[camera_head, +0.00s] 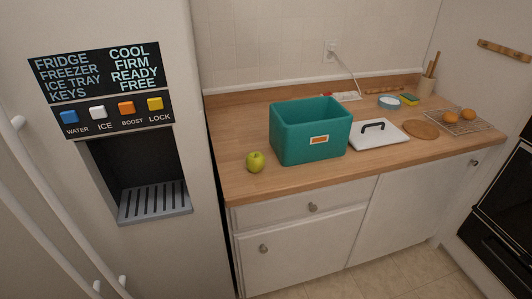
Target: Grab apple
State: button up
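A yellow-green apple (255,162) sits on the wooden counter (240,135), near its front left part. It stands just left of a teal box (308,138), with a small gap between them. The apple is fully visible and nothing covers it. My gripper does not show in this view.
A white lid with a black handle (375,138) lies right of the box. A round wooden board (421,129) and a wire rack (462,120) with orange-brown round items lie further right. A fridge (100,200) with a dispenser stands at left, an oven (505,205) at right.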

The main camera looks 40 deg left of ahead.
aim_at(255, 161)
jog(key=z, duration=0.05)
jog(key=i, duration=2.05)
jog(key=u, duration=3.5)
